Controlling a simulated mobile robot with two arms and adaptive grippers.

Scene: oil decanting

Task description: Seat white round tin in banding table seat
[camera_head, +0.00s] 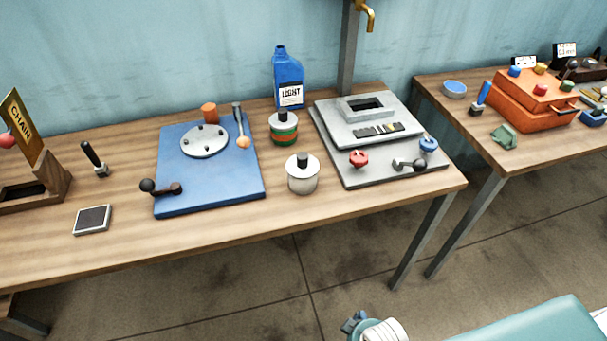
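The white round tin (302,179) stands upright near the front middle of the wooden table, with a black knob on top. It is apart from everything around it. To its left lies a blue base plate (231,184) bearing a grey round disc (203,140) with several small dark spots; this looks like the banding table and its seat. The disc is empty.
A green-and-red banded tin (284,128) and blue bottle (288,80) stand behind the white tin. A grey fixture (348,174) is to its right. A brush (96,161), pad (93,220) and wooden stand (52,183) are left. An orange box (528,107) is on the right table.

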